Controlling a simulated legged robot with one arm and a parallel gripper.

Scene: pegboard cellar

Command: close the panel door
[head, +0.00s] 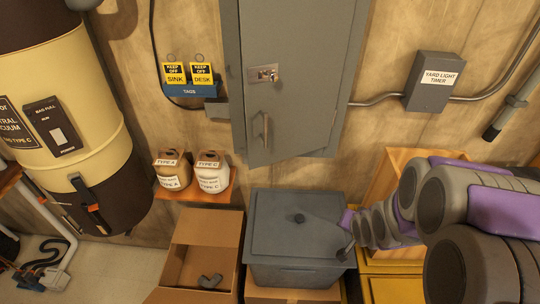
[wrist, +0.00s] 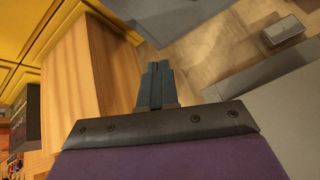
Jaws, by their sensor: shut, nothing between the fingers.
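The grey panel door (head: 300,100) is on the wall cabinet at the top middle of the head view. It stands slightly ajar, its lower left corner hanging out past the cabinet's frame (head: 236,100). A latch plate with a key (head: 264,74) and a bar handle (head: 265,131) sit near its left edge; the hinge side appears to be the right. My gripper (head: 345,252) is low and to the right of the door, apart from it, by the grey lidded bin. In the wrist view my gripper's fingers (wrist: 157,88) are together and empty.
The grey bin (head: 290,225) stands below the door, beside an open cardboard box (head: 205,240). A timer box (head: 432,82) is on the wall at right. A vacuum canister (head: 90,90) is at left.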

